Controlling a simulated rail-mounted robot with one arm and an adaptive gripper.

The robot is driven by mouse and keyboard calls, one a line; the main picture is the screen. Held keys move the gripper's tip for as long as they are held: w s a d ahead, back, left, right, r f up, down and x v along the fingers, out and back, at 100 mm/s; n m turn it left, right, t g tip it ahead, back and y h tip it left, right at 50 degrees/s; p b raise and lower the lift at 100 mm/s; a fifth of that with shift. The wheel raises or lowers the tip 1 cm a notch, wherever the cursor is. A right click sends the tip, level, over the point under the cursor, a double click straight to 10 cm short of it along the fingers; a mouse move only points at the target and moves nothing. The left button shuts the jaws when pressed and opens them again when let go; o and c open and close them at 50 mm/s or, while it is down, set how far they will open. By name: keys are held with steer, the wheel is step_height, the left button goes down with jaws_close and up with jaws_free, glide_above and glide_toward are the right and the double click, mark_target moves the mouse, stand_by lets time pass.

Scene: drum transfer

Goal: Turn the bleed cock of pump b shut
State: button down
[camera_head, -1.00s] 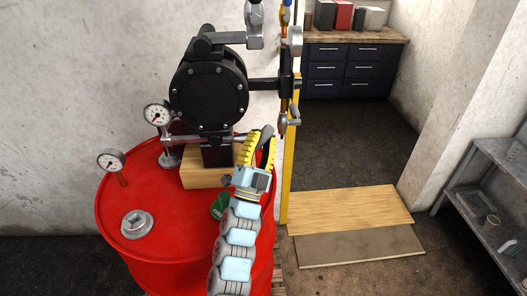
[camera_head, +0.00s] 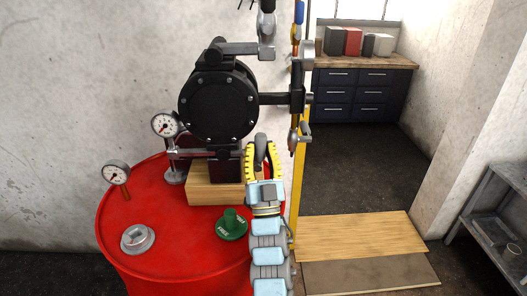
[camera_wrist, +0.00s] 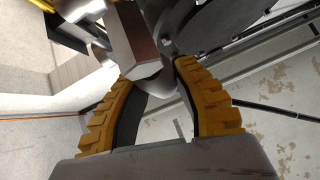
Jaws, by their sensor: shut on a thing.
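The black round pump (camera_head: 220,104) stands on a wooden block (camera_head: 213,186) on top of a red drum. A dark lever, which looks like the bleed cock's handle (camera_head: 261,148), stands at the pump's lower right. My gripper (camera_head: 263,147), with yellow ridged fingers, is closed around this lever and points up and away. In the wrist view the fingers (camera_wrist: 150,75) press either side of a grey lever end with a brownish face (camera_wrist: 142,38). The cock's body is hidden behind the fingers, and no pump label is legible.
The red drum top (camera_head: 178,228) carries two dial gauges (camera_head: 165,125), a grey bung (camera_head: 138,238) and a green cap (camera_head: 232,224) left of my arm. A yellow post (camera_head: 299,190) stands close to my gripper's right. Boards (camera_head: 362,237) lie on the floor beyond.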

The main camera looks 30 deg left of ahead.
mark_target(258, 156)
steer(key=shift+s+a+n+g+y, duration=0.1)
steer(key=shift+a+n+g+y, duration=0.05)
steer(key=shift+n+g+y, duration=0.45)
steer(key=shift+s+a+n+g+y, duration=0.15)
steer(key=shift+n+g+y, duration=0.25)
steer(key=shift+n, duration=0.4)
steer(key=shift+w, duration=0.1)
steer(key=c, duration=0.8)
jaws_free()
steer(key=shift+a+r, duration=0.1)
steer(key=shift+v, duration=3.85)
steer(key=shift+w, duration=0.1)
